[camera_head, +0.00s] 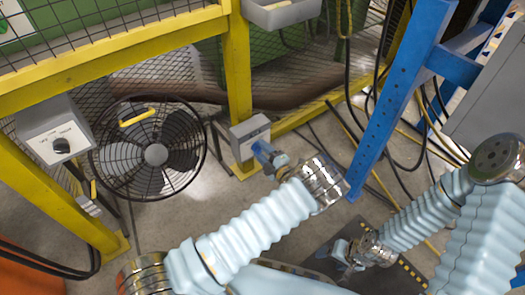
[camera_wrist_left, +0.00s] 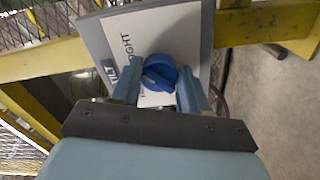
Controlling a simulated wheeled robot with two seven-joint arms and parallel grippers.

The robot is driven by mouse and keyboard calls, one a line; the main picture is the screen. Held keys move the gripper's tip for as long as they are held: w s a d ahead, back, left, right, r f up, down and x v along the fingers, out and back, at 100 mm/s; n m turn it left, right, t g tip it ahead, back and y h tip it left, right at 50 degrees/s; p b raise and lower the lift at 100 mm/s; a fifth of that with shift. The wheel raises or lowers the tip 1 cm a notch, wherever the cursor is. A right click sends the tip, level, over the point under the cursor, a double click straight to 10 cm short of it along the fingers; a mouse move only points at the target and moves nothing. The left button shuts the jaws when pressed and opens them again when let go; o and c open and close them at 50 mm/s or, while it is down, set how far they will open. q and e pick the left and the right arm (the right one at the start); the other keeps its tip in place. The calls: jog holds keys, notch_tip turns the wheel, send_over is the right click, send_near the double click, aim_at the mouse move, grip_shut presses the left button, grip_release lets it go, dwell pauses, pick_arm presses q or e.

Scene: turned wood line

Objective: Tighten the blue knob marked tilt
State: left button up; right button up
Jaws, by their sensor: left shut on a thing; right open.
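The blue knob (camera_wrist_left: 160,74) sits on the white face of a grey box (camera_wrist_left: 205,25), with partly covered lettering beside it. The grey box also shows in the head view (camera_head: 249,130), mounted low on a yellow post. My left gripper (camera_head: 259,148) reaches this box. In the left wrist view its two fingers (camera_wrist_left: 159,88) stand on either side of the knob and are shut on it. In the head view the gripper hides the knob. My right gripper (camera_head: 342,252) is open and empty, low over the floor at the lower right, away from the box.
A caged fan (camera_head: 155,154) stands left of the post. Another grey box with a black knob (camera_head: 61,145) hangs at the far left. Yellow rails (camera_head: 120,58) and mesh run behind. A blue upright (camera_head: 393,95) and loose cables are at the right.

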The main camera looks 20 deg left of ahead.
pick_arm(q)
jog(key=shift+w, duration=0.1)
dwell(0.3)
jog(key=o, duration=1)
jog(key=shift+o, duration=0.2)
jog(key=v, duration=1.4)
jog(key=shift+p, duration=0.45)
jog(key=shift+a, duration=0.1)
